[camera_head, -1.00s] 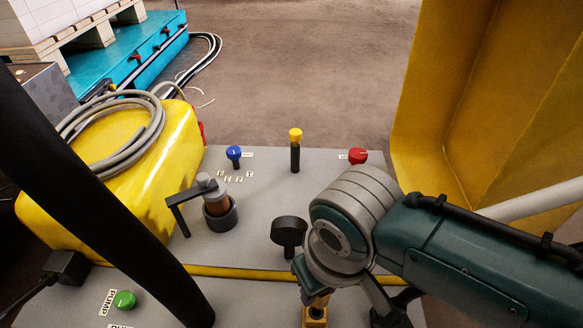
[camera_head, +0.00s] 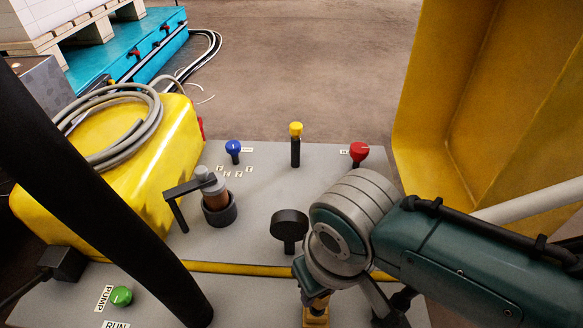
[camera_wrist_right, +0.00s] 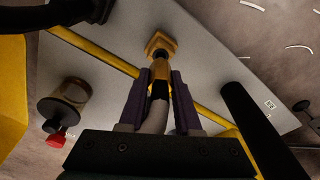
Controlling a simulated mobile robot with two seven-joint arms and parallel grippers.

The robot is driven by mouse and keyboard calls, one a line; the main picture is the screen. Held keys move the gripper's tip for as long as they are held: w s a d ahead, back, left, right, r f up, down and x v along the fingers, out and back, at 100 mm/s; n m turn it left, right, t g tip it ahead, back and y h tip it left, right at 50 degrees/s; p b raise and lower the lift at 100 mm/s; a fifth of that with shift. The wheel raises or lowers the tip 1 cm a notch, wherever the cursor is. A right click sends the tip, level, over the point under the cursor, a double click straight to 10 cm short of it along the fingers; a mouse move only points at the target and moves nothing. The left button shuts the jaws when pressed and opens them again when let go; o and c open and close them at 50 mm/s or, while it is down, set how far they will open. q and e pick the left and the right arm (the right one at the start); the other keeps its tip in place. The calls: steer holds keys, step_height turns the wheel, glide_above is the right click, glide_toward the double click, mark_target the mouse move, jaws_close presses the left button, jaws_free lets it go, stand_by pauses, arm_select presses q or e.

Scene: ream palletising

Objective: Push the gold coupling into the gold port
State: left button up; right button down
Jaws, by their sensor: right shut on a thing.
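The gold coupling (camera_wrist_right: 159,74) is on the end of a grey hose (camera_wrist_right: 155,117), between the purple-dark fingers of my right gripper (camera_wrist_right: 160,88), which is shut on it. The gold port (camera_wrist_right: 160,44) is a hexagonal-looking block on the grey panel, straight ahead of the coupling. The coupling's front end is in line with the port and appears to meet it; I cannot tell how deep it sits. In the head view the gold port (camera_head: 316,318) shows low at the bottom edge, and my right wrist hides most of the coupling. My left gripper is not in view.
A yellow tank (camera_head: 165,150) stands left.

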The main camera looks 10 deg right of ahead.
mark_target(325, 296)
steer(key=shift+p, duration=0.45)
stand_by(1.1)
stand_by(0.4)
steer(key=shift+f+b, duration=1.35)
steer(key=shift+f, duration=0.3)
steer(key=c, duration=0.5)
jaws_free()
steer(key=r+p, duration=0.6)
steer(key=s+r+p, duration=0.1)
steer(key=r+p, duration=0.2)
steer(key=r, duration=0.1)
steer(key=shift+s+d+p, duration=0.1)
steer(key=shift+d+p, duration=0.05)
steer(key=shift+p, duration=0.2)
